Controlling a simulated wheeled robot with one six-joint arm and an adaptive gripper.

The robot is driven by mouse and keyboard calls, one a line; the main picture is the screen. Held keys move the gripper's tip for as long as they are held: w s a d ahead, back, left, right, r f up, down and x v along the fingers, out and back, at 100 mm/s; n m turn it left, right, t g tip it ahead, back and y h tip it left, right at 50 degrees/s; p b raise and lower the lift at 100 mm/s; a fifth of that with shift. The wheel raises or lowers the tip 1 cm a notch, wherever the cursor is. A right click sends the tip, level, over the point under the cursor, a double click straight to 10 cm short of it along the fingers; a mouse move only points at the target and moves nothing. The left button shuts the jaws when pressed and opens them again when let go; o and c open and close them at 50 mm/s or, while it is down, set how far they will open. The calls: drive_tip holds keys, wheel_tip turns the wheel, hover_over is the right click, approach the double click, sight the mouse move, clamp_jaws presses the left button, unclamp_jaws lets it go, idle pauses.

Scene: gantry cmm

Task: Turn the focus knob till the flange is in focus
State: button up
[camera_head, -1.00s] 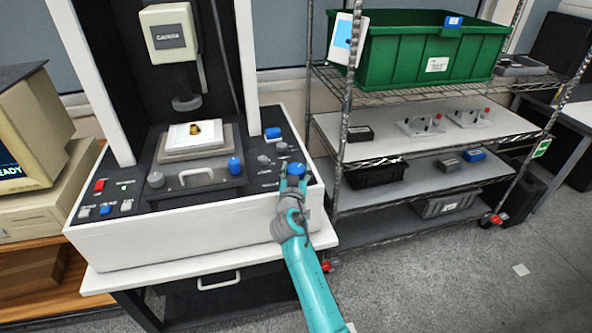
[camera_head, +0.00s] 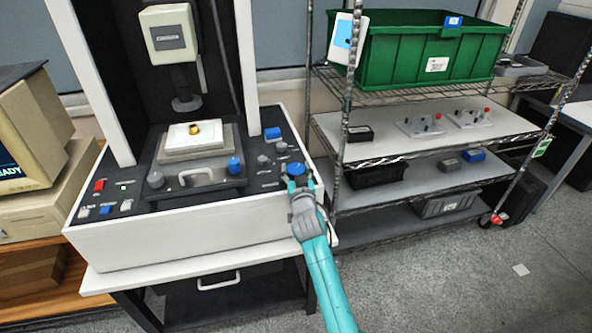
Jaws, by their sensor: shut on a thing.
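The focus knob (camera_head: 296,169) is a blue knob at the right end of the machine's dark control panel. My gripper (camera_head: 297,183) is shut on it from the front, and the fingers hide its lower part. The flange (camera_head: 194,129) is a small gold piece on a white plate (camera_head: 180,136) on the machine's stage. The camera head (camera_head: 170,34) hangs above it, with its lens (camera_head: 186,104) pointing down. I cannot tell from this view whether the flange is in focus.
Other knobs sit close by, including a blue one (camera_head: 234,165) and a grey one (camera_head: 263,160). A wire shelf rack with a green bin (camera_head: 420,50) stands close on the right. An old computer (camera_head: 30,140) is at the left.

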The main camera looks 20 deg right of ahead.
drive_tip(key=o, duration=1.2)
drive_tip(key=shift+c, duration=0.2)
drive_tip(key=s+a, duration=0.1)
drive_tip(key=s, duration=1.1)
drive_tip(key=shift+a, duration=0.15)
